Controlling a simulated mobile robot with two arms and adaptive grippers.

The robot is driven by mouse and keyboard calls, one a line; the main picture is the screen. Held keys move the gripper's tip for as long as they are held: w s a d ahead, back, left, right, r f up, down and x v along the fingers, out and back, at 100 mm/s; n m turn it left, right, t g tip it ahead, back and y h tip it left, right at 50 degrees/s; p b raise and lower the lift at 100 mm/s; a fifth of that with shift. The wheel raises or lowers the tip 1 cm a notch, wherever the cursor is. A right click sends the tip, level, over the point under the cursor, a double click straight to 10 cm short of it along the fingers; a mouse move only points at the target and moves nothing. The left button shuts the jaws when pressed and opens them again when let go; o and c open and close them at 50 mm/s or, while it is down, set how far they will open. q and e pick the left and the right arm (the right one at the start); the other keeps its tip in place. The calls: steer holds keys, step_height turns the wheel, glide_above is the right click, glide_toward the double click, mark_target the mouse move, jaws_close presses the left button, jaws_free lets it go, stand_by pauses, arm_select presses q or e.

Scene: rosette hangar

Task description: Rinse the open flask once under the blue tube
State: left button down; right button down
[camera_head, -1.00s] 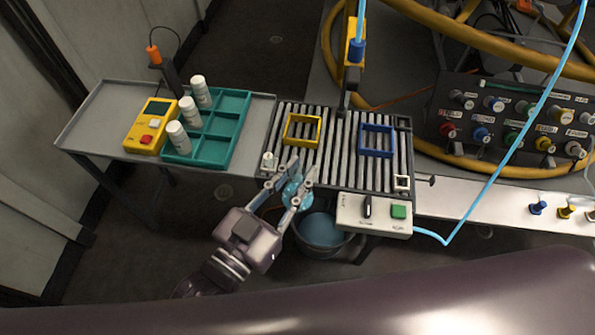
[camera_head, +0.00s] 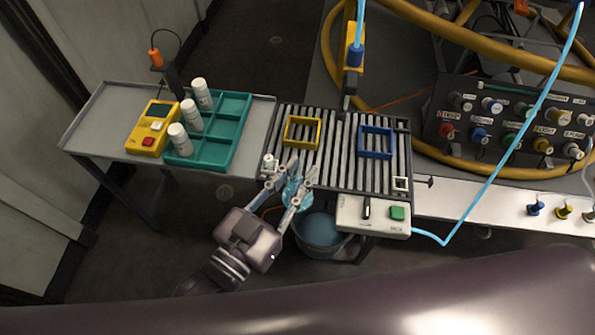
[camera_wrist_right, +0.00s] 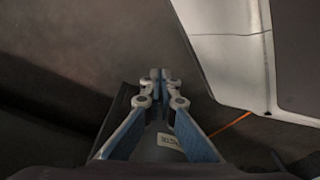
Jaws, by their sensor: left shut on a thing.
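My left gripper (camera_head: 299,187) is shut on a translucent blue-tinted flask (camera_head: 296,194), at the front edge of the slatted rack and above a bucket. The fingers partly hide the flask; I cannot tell its exact tilt. The light blue tube (camera_head: 360,12) comes down at the top of the head view to a blue nozzle (camera_head: 354,55) on a yellow holder, behind the rack and well away from the flask. My right gripper (camera_wrist_right: 160,76) shows in the right wrist view with its fingertips together and nothing visible between them.
The slatted rack (camera_head: 342,150) carries a yellow frame (camera_head: 303,132), a blue frame (camera_head: 377,141) and a small white piece (camera_head: 268,161). A bucket (camera_head: 320,232) with bluish contents stands below. A control box (camera_head: 372,215) is at the rack's front right. A teal tray (camera_head: 232,130) holds white bottles at left.

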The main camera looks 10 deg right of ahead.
arm_select(q)
steer(key=shift+r, duration=0.1)
arm_select(e)
steer(key=shift+f, duration=0.1)
arm_select(q)
steer(key=shift+r, duration=0.15)
steer(key=shift+p, duration=0.35)
arm_select(e)
steer(key=shift+s+d+f, duration=0.1)
steer(key=shift+s+f, duration=0.15)
steer(key=shift+s, duration=0.2)
steer(key=shift+s+d+f, duration=0.1)
steer(key=shift+s+f, duration=0.1)
steer(key=shift+s, duration=0.2)
arm_select(q)
steer(key=shift+r+p, duration=0.35)
arm_select(e)
steer(key=shift+s+d+f, duration=0.3)
steer(key=shift+s+f, duration=0.05)
steer(key=shift+s, duration=0.1)
arm_select(q)
steer(key=shift+r, duration=0.15)
arm_select(e)
steer(key=shift+s+d+f, duration=0.35)
steer(key=shift+s, duration=0.1)
